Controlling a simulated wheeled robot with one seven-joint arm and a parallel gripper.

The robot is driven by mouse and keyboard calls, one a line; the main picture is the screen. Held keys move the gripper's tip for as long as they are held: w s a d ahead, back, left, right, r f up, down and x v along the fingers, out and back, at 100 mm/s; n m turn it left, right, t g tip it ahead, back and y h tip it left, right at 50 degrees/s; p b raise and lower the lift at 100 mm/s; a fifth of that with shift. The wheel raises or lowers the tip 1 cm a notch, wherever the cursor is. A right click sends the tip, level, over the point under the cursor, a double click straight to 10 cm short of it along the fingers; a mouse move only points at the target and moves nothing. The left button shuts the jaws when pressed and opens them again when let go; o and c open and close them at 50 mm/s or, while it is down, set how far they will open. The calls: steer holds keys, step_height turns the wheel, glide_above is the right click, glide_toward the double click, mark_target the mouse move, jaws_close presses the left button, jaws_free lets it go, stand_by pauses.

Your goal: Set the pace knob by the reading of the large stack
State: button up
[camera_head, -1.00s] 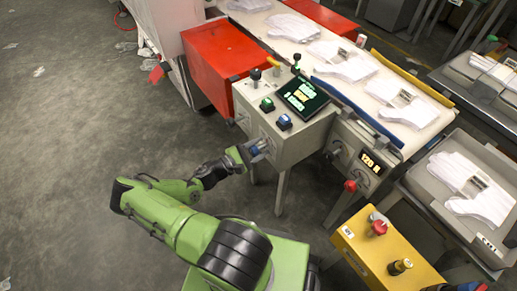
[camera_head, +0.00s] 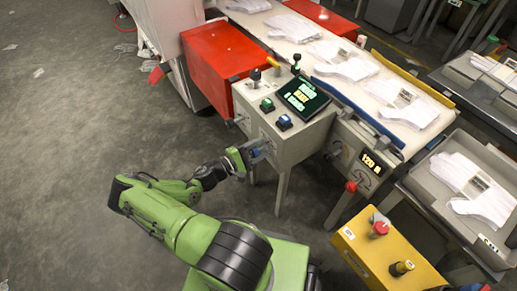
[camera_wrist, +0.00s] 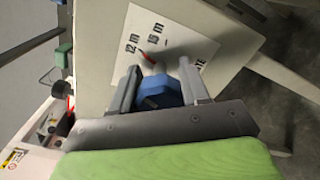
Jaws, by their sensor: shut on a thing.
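The blue pace knob (camera_wrist: 158,92) sits on the front of a beige control box (camera_head: 300,146). A white scale plate (camera_wrist: 172,38) behind it reads "12 m" and "15 m", with more lettering partly hidden. A red pointer (camera_wrist: 148,56) at the knob's edge lies near these marks. My gripper (camera_wrist: 160,80) is shut on the blue knob, one finger on each side; in the head view my gripper (camera_head: 258,150) is at the box front. A tilted screen (camera_head: 302,97) on the box shows green and yellow text, too small to read surely.
Stacks of white gloves (camera_head: 408,107) lie along the belt, and another stack (camera_head: 484,195) is in a grey tray. A display (camera_head: 371,163) reads "120 N". A yellow box (camera_head: 372,252) with a red button stands at lower right. The floor at left is mostly clear.

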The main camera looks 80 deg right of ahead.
steer(key=o, duration=1)
steer(key=shift+o, duration=0.2)
steer(key=p+v, duration=0.2)
steer(key=v, duration=1.3)
steer(key=shift+w+a, duration=0.3)
